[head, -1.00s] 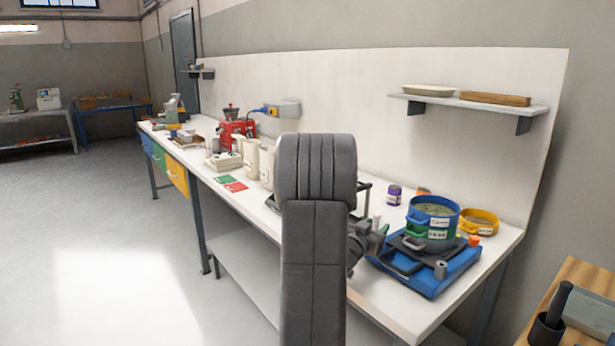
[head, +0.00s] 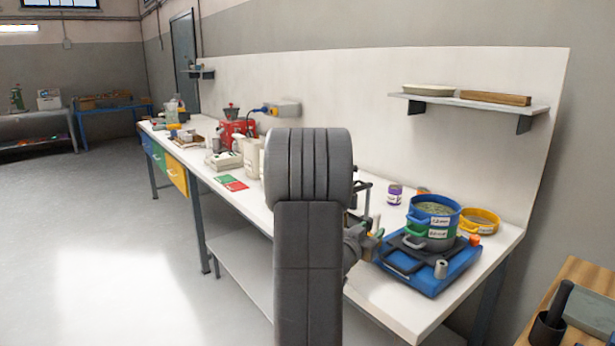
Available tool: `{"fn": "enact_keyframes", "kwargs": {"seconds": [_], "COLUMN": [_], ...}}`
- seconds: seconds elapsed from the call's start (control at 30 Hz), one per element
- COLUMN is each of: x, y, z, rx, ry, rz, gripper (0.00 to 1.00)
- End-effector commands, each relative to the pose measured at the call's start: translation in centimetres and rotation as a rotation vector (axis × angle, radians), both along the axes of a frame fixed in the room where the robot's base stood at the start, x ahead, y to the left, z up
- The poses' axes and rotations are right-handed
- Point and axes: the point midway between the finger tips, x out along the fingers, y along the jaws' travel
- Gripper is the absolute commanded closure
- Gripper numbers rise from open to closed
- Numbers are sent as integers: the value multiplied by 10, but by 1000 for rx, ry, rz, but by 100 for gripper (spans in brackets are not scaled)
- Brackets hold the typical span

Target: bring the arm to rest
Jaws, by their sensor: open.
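My dark grey arm stands upright in the middle of the head view and hides part of the bench behind it. My gripper (head: 372,236) shows at the right of the arm, over the bench and left of the blue tray. It is partly hidden by the arm. It is open, and I see nothing held in it.
The white workbench (head: 385,318) runs along the wall. A blue tray (head: 432,287) holds a stacked blue and green pot (head: 432,212). A yellow pan (head: 480,217) and a purple jar (head: 395,193) stand nearby. A shelf (head: 470,103) hangs above. Open floor lies left.

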Motion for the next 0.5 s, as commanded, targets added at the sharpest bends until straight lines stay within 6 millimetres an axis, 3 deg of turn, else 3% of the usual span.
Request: {"fn": "enact_keyframes", "kwargs": {"seconds": [0.5], "x": [-83], "y": [64], "z": [-1], "rx": [0], "ry": [0], "rz": [4], "gripper": [59]}}
